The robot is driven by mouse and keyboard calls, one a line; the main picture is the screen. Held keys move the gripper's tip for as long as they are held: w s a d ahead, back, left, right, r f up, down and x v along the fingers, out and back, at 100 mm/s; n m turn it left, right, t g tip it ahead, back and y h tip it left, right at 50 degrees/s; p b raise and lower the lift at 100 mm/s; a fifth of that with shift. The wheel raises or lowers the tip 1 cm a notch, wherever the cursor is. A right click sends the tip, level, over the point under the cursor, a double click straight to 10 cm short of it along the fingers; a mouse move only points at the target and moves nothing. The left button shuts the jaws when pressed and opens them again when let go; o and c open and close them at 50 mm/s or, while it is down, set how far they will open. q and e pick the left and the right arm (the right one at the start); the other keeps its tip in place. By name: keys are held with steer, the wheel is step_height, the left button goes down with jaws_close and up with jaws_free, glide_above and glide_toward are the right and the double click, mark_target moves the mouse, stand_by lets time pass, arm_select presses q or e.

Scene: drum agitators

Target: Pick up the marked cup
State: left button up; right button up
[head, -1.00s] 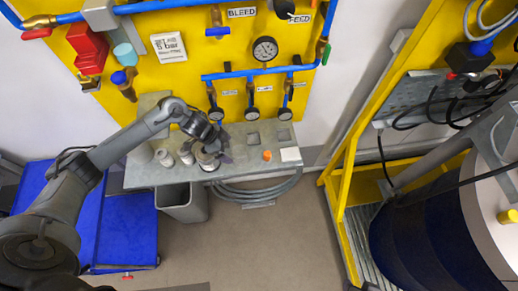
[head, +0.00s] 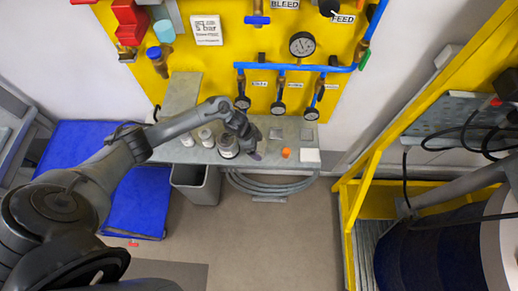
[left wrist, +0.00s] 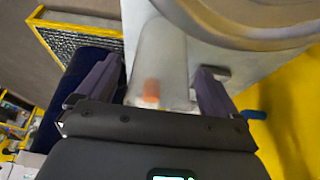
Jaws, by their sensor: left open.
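Several small pale cups stand on the left part of the grey shelf (head: 300,134): one at the left (head: 187,139), one beside it (head: 206,138), and a larger one with a dark ring at its top (head: 228,148). In the head view I cannot make out a mark on any of them. My left gripper (head: 251,144) is open, just right of the larger cup. In the left wrist view, a blurred pale grey rounded shape (left wrist: 162,55) shows between the open fingers, with an orange patch low on it. I cannot tell whether they are one thing. My right gripper is not in view.
An orange piece (head: 286,153) and a white block (head: 310,155) are on the shelf's right part. Gauges (head: 278,108) and blue pipes hang on the yellow panel (head: 215,65) behind. A grey bin (head: 196,186) and hose coil (head: 268,185) are below. A large rounded rim (left wrist: 250,22) tops the wrist view.

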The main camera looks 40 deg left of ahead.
arm_select(q)
steer(key=shift+x, duration=0.95)
steer(key=c, duration=1)
steer(key=shift+r, duration=0.1)
step_height(320, 180, up, 18)
